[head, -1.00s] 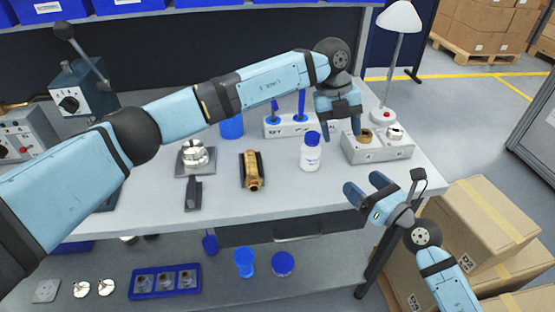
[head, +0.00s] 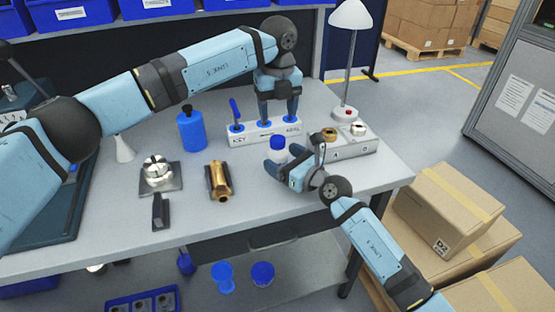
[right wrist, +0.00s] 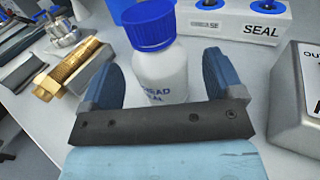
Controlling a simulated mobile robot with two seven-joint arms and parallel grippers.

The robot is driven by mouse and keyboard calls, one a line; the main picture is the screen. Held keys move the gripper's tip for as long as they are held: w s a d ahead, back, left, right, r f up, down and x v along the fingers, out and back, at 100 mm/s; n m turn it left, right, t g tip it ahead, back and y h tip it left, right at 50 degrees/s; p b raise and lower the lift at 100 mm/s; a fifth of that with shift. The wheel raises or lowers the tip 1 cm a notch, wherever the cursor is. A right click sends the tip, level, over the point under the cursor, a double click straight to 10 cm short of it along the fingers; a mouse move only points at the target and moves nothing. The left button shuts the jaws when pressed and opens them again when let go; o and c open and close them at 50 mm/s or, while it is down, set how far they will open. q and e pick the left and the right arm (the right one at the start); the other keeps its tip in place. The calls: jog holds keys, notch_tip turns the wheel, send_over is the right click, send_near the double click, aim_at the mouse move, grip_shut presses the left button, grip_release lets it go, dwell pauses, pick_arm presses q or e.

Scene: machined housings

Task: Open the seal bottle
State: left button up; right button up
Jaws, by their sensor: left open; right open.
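The seal bottle (right wrist: 160,70) is white with a blue ribbed cap (right wrist: 150,24) and part of its label reads "SEAL". It stands upright on the bench, and its cap (head: 277,143) shows in the head view. My right gripper (head: 285,156) is open, with its fingers on either side of the bottle in the right wrist view (right wrist: 160,85); contact cannot be told.
A grey block with two fittings (head: 345,148) stands to the right of the bottle. A brass part (head: 218,180) and a fixture with a silver part (head: 158,173) lie to the left. A blue bottle (head: 191,130) and a lamp (head: 350,60) stand farther back.

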jog(key=shift+x, duration=1.15)
